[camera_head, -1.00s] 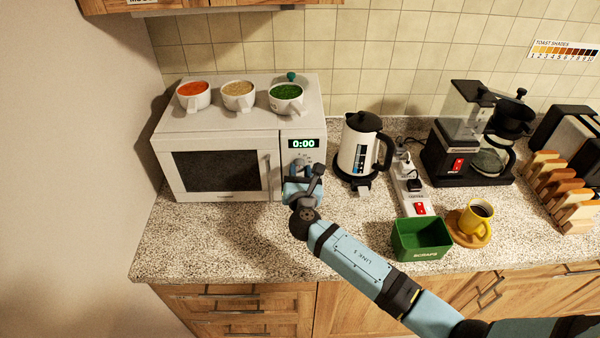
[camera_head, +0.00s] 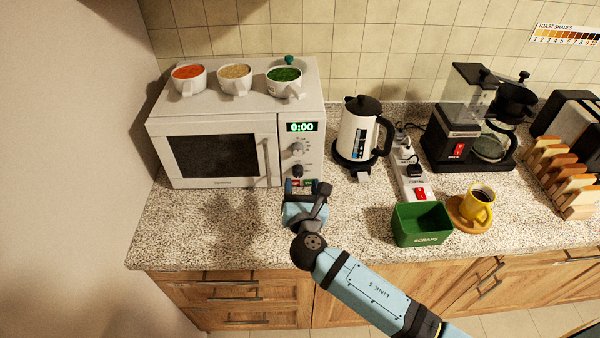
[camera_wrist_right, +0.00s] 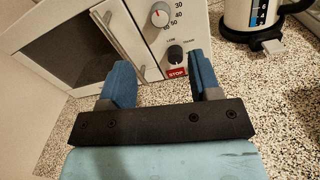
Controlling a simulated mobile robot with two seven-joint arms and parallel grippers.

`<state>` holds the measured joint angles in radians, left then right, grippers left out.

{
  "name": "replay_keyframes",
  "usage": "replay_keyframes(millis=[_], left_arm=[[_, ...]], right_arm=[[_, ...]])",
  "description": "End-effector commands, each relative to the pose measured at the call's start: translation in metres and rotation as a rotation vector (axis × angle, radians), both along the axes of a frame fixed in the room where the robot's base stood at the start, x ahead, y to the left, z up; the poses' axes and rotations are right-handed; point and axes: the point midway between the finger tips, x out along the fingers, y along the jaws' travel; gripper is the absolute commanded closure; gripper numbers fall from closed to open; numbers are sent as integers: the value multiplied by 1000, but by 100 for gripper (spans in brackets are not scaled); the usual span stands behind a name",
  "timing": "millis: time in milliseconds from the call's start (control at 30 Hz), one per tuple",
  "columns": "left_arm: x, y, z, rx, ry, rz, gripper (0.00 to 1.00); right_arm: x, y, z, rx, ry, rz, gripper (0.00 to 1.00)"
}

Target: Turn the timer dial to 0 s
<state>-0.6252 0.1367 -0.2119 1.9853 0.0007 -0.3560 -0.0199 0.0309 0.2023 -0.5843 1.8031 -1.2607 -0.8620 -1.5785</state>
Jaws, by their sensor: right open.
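The white microwave (camera_head: 158,125) stands on the counter at the back left. Its green display (camera_head: 302,127) reads 0:00. Below the display is the timer dial (camera_head: 297,148), a light knob; in the right wrist view the timer dial (camera_wrist_right: 159,16) shows a red pointer and numbers 30, 40, 50 and 60 beside it. A dark power knob (camera_head: 298,171) sits under it, above red and green buttons. My right gripper (camera_head: 303,184) is in front of the lower control panel, apart from the dial. In the right wrist view the right gripper (camera_wrist_right: 164,82) is open and empty. My left gripper is not in view.
A power strip (camera_head: 416,180), green scraps bin (camera_head: 420,224) and yellow mug (camera_head: 481,204) lie further right. The counter's front left is clear.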

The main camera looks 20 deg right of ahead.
Motion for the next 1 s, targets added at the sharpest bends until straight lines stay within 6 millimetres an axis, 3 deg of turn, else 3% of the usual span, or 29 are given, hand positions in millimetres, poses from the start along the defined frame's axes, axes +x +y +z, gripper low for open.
replay_keyframes(millis=[233,833,933,1000], left_arm=[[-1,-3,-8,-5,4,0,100],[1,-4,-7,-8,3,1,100],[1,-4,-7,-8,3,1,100],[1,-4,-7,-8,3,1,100]], right_arm=[[-28,6,0,1,-1,-1,43],[-31,7,-1,11,2,1,43],[-38,5,-17,124,37,14,43],[-50,2,-40,312,87,23,43]])
